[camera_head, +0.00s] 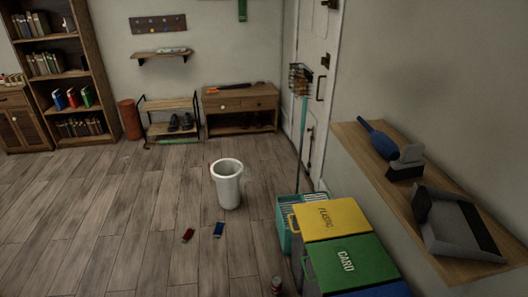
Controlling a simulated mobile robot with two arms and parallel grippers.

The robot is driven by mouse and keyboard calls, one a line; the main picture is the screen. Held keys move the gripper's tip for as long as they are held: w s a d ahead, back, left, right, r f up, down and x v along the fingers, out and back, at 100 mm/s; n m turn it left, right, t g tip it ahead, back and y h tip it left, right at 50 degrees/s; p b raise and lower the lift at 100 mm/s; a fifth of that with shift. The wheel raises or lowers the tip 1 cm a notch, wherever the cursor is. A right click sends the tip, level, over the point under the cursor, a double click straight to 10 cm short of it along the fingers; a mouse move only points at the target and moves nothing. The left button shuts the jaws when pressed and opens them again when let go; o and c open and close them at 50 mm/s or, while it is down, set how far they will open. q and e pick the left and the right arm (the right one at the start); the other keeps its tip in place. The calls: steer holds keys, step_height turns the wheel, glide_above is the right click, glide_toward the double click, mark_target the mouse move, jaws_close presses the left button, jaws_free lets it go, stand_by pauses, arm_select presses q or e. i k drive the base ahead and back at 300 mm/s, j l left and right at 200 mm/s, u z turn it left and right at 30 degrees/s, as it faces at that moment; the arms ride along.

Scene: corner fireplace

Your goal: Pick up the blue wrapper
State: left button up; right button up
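A small blue wrapper (219,230) lies flat on the wooden floor, just in front of a white bin. A small dark red wrapper (187,236) lies on the floor to its left, apart from it. Neither of my grippers shows in the head view, so nothing is seen touching the blue wrapper.
The open white bin (228,185) stands behind the wrappers. Recycling bins with yellow (345,222) and green (352,268) lids stand at the right, below a wall shelf (385,175). A can-like object (277,286) is at the bottom edge. The floor at left is clear.

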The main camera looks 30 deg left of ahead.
mark_target(217, 232)
steer(key=u, duration=1.3)
